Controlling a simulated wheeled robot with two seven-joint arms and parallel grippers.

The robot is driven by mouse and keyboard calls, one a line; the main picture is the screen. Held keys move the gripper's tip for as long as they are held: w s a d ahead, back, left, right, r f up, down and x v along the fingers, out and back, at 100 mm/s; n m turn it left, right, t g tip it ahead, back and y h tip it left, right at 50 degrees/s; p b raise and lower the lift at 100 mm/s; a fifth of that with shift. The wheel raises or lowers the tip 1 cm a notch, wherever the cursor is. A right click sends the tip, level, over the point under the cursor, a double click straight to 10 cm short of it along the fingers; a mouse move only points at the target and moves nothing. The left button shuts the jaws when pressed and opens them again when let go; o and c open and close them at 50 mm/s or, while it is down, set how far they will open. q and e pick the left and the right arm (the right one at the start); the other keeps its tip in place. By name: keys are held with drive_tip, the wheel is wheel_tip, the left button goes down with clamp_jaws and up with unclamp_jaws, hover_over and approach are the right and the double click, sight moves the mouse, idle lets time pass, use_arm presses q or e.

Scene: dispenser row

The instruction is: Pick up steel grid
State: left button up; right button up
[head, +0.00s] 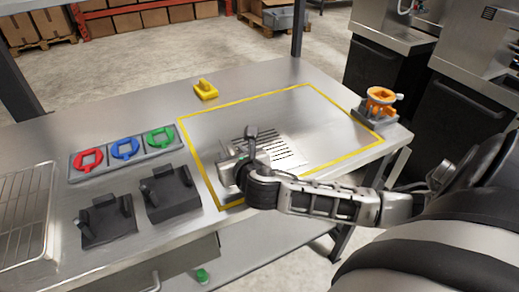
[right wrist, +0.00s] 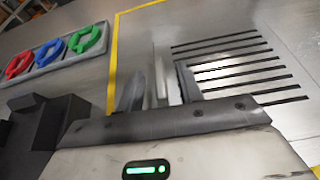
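The steel grid (head: 275,146), a flat plate with several dark parallel slots, lies inside the yellow outline on the metal table. Its slots (right wrist: 235,68) show at the right in the right wrist view. My right gripper (head: 242,148) is low over the grid's left side, and the arm hides part of the plate. In the right wrist view the fingers (right wrist: 160,88) stand apart. A thin pale upright piece shows between them; whether they touch it I cannot tell. My left gripper is not in view.
A tray (head: 74,178) with red, blue and green rings lies left of the yellow outline (head: 196,165). Two black holders (head: 105,222) stand in front. A wire rack (head: 22,225) is far left. A yellow piece (head: 205,90) and an orange device (head: 380,98) stand at the back and right.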

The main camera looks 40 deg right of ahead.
drive_tip(key=shift+w+d+f, duration=0.1)
drive_tip(key=shift+w+f, duration=0.05)
drive_tip(key=shift+w, duration=0.2)
drive_tip(key=shift+c, duration=0.3)
clamp_jaws()
